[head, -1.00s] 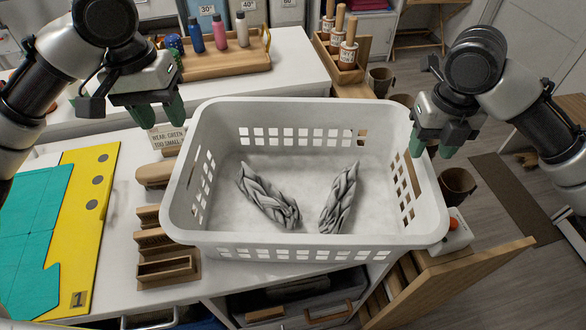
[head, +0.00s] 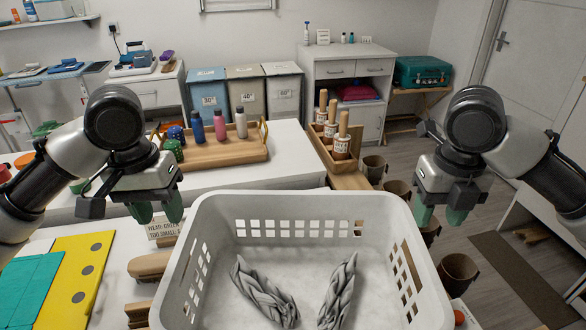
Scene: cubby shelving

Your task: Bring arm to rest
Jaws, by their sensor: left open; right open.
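My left gripper (head: 158,213) hangs with its green fingertips apart, empty, above the counter just left of the basket. My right gripper (head: 439,215) is open and empty, with green fingertips just off the basket's upper right side. Both grippers are apart from the white laundry basket (head: 301,200) between them. Two grey twisted cloths (head: 262,290) lie in the basket, one left and one right. The basket's front is cut off by the lower picture edge.
A wooden tray (head: 216,153) with pink, blue and white bottles stands on the white counter behind. A wooden box (head: 340,150) of handled tools stands back right. Brown cups (head: 458,270) line the right side. Yellow and teal boards (head: 85,265) lie left. Floor shows at right.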

